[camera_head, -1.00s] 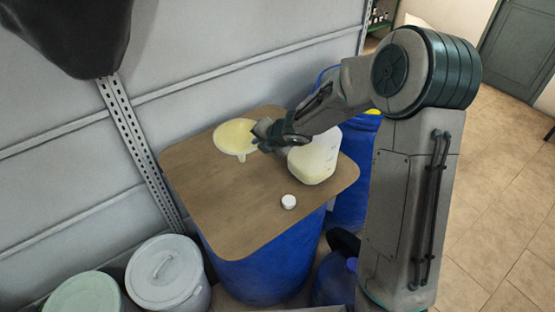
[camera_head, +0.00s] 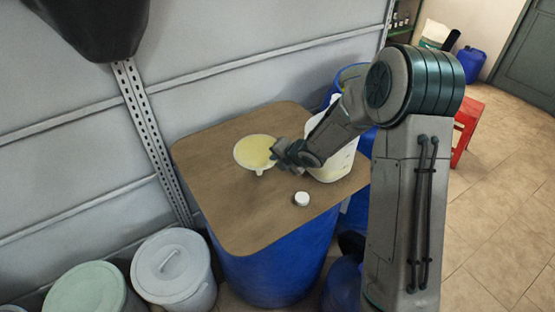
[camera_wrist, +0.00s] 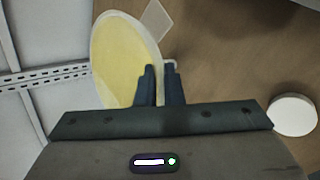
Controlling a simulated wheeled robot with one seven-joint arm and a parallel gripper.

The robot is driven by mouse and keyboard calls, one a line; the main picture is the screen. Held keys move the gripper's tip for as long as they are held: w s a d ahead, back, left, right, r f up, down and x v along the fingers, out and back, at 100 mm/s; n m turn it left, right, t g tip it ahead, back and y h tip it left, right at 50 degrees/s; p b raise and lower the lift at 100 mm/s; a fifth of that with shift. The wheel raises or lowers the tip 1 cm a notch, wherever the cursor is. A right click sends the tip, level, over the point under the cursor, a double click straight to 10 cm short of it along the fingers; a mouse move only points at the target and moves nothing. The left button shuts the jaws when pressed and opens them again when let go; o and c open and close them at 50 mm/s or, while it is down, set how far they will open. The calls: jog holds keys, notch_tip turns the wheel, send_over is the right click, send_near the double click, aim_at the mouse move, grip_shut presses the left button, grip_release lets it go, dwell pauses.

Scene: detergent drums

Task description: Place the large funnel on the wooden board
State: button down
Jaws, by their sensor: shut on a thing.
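The large funnel (camera_head: 252,150) is a wide, pale yellow cone with a white rim and a short spout pointing down. My gripper (camera_head: 277,152) is shut on its right edge. The funnel is over the wooden board (camera_head: 225,210), near its middle; I cannot tell whether the spout touches the board. In the wrist view the yellow funnel (camera_wrist: 118,60) fills the upper left, with its edge at my gripper's fingers (camera_wrist: 160,72). The brown board (camera_wrist: 225,50) lies behind it.
A translucent jug (camera_head: 333,167) stands on the board's right side, partly hidden by my arm. A white cap (camera_head: 302,199) lies near the front right. The board rests on a blue drum (camera_head: 275,265). Lidded buckets (camera_head: 172,265) stand at lower left. The board's front left is clear.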

jog(key=shift+f, duration=0.15)
jog(key=c, duration=2)
grip_release()
jog(key=shift+f, duration=0.1)
jog(key=o, duration=0.5)
jog(key=shift+c, duration=0.2)
jog(key=shift+r, duration=0.2)
jog(key=shift+d+r, duration=0.1)
jog(key=shift+r, duration=0.15)
jog(key=p+v, duration=0.2)
jog(key=v, duration=0.9)
jog(key=shift+s+d+r+p, duration=0.15)
jog(key=shift+s+r+p, duration=0.05)
jog(key=shift+s+p, duration=0.1)
